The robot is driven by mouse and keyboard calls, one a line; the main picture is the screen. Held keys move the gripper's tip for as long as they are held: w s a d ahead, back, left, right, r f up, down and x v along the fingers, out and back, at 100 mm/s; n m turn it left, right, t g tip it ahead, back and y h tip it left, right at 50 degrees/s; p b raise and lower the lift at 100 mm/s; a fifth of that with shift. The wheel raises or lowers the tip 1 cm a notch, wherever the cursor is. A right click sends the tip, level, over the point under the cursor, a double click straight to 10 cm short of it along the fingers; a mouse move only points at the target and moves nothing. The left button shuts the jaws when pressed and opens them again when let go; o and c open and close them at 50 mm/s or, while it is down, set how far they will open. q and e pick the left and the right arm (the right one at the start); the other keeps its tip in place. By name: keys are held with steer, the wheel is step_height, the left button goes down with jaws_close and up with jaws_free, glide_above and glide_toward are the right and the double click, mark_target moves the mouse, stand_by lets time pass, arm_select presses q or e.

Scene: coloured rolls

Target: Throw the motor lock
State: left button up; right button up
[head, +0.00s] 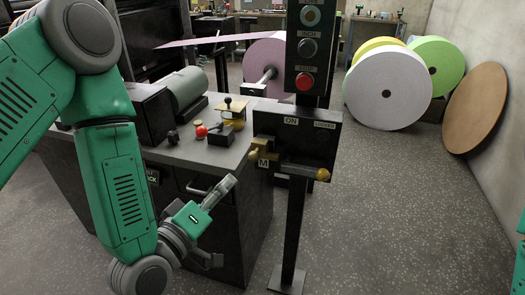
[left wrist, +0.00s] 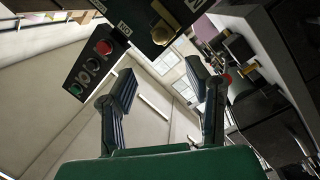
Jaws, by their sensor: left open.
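The motor lock is a black plate (head: 320,145) on a post, with "ON" at its top, a "LOCKED" label at its top right and an "M" at its lower left. A dark bar lever (head: 300,168) lies about level across its lower part, with a yellow tip at the right. A brass knob (head: 259,148) sits at the plate's left. My left gripper (head: 222,222) is open and empty, below and left of the plate, apart from it. In the left wrist view the open fingers (left wrist: 160,72) have the plate's underside and a brass knob (left wrist: 162,35) above them.
A button box (head: 308,45) with a red stop button stands above the plate. A workbench (head: 205,152) with a red-knobbed part is at left. Coloured rolls (head: 388,92) and a brown disc (head: 476,108) lean at the right wall. The floor at right is clear.

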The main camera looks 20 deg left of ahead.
mark_target(253, 156)
arm_select(q)
steer(key=x, duration=1.2)
steer(key=shift+w+d+f+p, duration=0.1)
steer(key=shift+w+d+p, duration=0.1)
steer(key=shift+w+p, duration=0.1)
steer(key=shift+w, duration=0.2)
steer(key=shift+a, duration=0.2)
